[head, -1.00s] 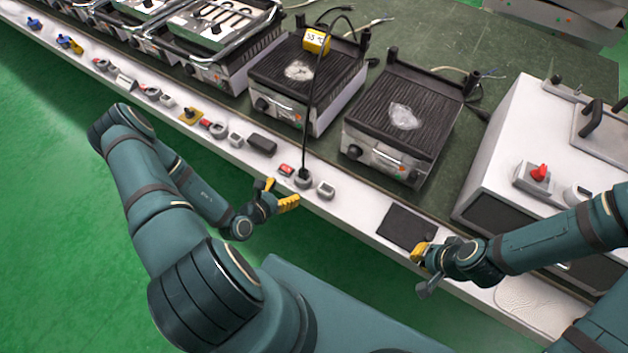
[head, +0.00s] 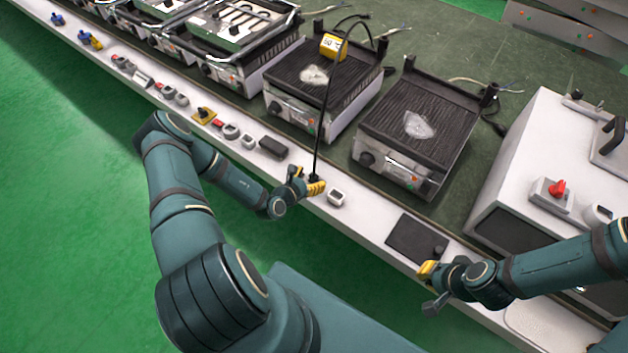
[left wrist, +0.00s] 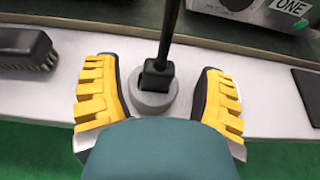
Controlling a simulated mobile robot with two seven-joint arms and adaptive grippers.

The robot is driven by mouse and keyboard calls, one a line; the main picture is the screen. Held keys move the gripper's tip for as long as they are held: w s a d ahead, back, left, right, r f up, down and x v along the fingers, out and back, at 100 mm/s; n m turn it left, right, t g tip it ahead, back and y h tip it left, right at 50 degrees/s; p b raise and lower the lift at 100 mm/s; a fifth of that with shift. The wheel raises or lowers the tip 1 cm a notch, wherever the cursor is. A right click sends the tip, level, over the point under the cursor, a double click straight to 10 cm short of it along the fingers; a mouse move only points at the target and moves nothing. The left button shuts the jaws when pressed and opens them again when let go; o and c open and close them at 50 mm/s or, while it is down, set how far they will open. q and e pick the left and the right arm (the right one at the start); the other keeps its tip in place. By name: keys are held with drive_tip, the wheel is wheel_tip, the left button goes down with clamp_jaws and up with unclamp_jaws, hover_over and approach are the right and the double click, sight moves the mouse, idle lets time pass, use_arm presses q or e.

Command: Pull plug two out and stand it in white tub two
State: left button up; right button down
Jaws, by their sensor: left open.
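A black plug (left wrist: 154,75) with a cable going up from it stands in a round grey socket (left wrist: 154,102) on the white ledge. I cannot read a number on this plug. My left gripper (head: 309,186) is open. Its yellow fingers show in the left wrist view (left wrist: 159,84), one on each side of the plug, with gaps between. In the head view the fingers partly hide the socket. My right gripper (head: 429,275) is over the ledge's front edge further right; its opening is unclear. I cannot pick out a white tub.
A dark pad (head: 412,236) lies on the ledge between my grippers. A small grey-white switch (head: 337,197) is just right of the plug, and a black brush-like block (left wrist: 25,48) left. Contact grills (head: 418,130) stand behind, one panel labelled ONE (left wrist: 292,8). A white machine (head: 545,160) is right.

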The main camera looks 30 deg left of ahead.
sight(314, 175)
use_arm(q)
drive_tip(key=shift+x, duration=1.25)
clamp_jaws()
wheel_tip(314, 175, up, 10)
drive_tip(key=shift+p, duration=1.15)
